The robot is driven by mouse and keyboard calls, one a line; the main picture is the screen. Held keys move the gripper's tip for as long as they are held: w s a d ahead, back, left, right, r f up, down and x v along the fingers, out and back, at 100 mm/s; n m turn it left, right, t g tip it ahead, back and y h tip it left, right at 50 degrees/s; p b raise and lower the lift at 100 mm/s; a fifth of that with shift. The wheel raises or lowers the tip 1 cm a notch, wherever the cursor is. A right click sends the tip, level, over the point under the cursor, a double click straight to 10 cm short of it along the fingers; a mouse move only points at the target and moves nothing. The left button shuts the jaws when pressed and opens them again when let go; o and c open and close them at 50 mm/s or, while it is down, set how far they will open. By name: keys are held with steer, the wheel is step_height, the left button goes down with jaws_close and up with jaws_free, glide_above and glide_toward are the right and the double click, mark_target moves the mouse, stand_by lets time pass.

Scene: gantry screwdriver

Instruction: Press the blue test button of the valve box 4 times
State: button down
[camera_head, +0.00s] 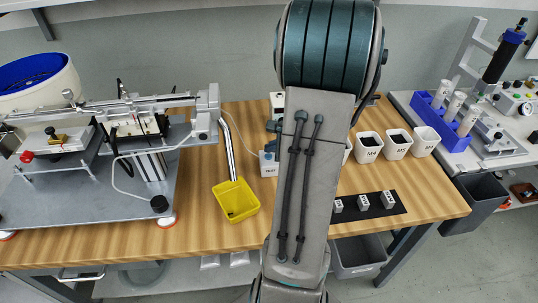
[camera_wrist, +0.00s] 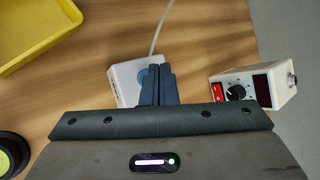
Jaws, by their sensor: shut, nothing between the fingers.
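The valve box (camera_wrist: 122,82) is a small white box with a cable leading up and away, seen in the wrist view. Its blue button (camera_wrist: 142,75) shows as a blue patch just left of my fingertips and is partly covered by them. My gripper (camera_wrist: 159,70) is shut and empty, with its dark fingers over the button side of the box. I cannot tell whether the tips touch the button. In the head view, the valve box (camera_head: 268,168) stands on the wooden table just left of my arm, which hides much of that area.
A white box with a red switch, black knob and dark display (camera_wrist: 240,90) stands close on the right in the wrist view. A yellow bin (camera_head: 236,201) is left of the valve box. White cups (camera_head: 397,148) and a black mat (camera_head: 378,214) lie right of my arm.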

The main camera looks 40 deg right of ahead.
step_height(320, 180, up, 5)
steer(key=p, duration=0.3)
steer(key=shift+p, duration=0.3)
stand_by(2.3)
